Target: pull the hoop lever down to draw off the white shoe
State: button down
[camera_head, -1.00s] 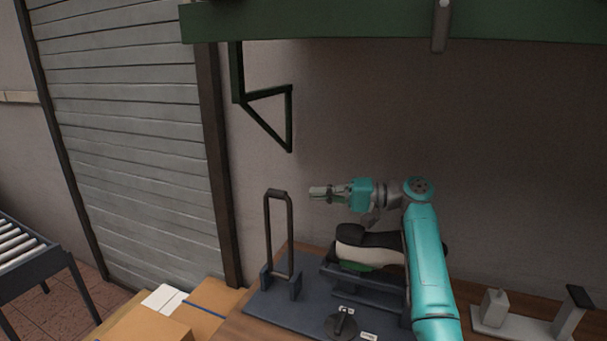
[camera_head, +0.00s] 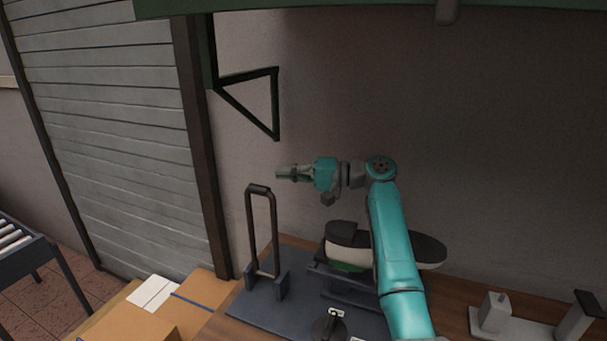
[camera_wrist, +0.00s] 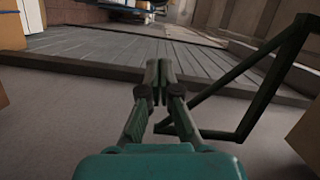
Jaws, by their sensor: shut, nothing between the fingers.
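The hoop lever (camera_head: 262,230) stands upright in a bracket at the left of a dark base plate (camera_head: 255,311) on the bench. The white shoe (camera_head: 345,254) has a dark sole facing up and a green patch below. It sits upside down on its stand, right of the lever, partly hidden by my arm. My gripper (camera_head: 281,173) is shut and empty, pointing left. In the head view it appears just above and right of the hoop's top, apart from it. It also shows in the wrist view (camera_wrist: 158,68), where neither lever nor shoe is seen.
A green triangular bracket (camera_head: 262,98) hangs on the wall above the lever and also shows in the wrist view (camera_wrist: 245,118). Cardboard boxes (camera_head: 135,318) lie at the lower left. A grey fixture (camera_head: 493,312) stands on the bench at right. A dark knob (camera_head: 327,327) sits at the plate's front.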

jog(key=shift+s+a+f, duration=0.25)
jog(key=shift+s+a, duration=0.55)
jog(key=shift+s, duration=0.1)
jog(key=shift+s+a+f, duration=0.2)
jog(key=shift+s+a, duration=0.6)
jog(key=shift+s, duration=0.1)
